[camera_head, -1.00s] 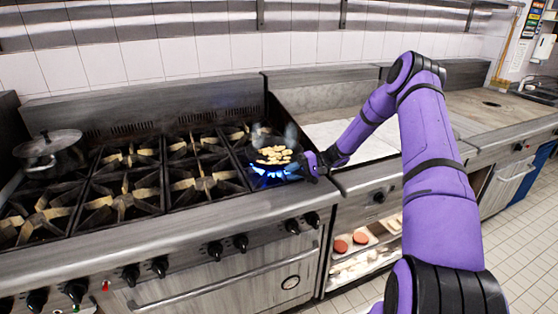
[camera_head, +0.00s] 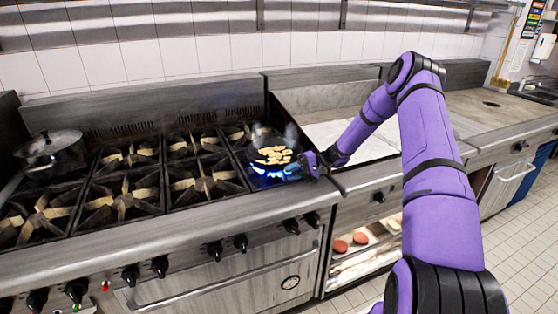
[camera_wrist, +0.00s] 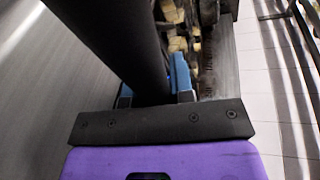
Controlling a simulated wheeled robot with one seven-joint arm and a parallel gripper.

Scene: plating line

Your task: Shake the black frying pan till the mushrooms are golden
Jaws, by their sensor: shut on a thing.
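The black frying pan (camera_head: 266,141) sits at the front right burner of the range, over a blue flame (camera_head: 268,172). Pale golden-yellow mushroom pieces (camera_head: 274,155) are spread in it, and faint smoke rises around it. Their exact browning is too small to judge. My gripper (camera_head: 308,163) is at the pan's right side, shut on its handle. In the wrist view a thick black handle (camera_wrist: 130,45) runs between the blue fingertips of my gripper (camera_wrist: 152,88). Whether the pan touches the burner grate is hard to tell.
A metal pot (camera_head: 55,153) stands on the far left burner. The other grates (camera_head: 123,200) are empty. A pale flat worktop (camera_head: 350,140) lies right of the range. Below it, an open shelf holds round reddish patties (camera_head: 341,246). A tiled wall stands behind.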

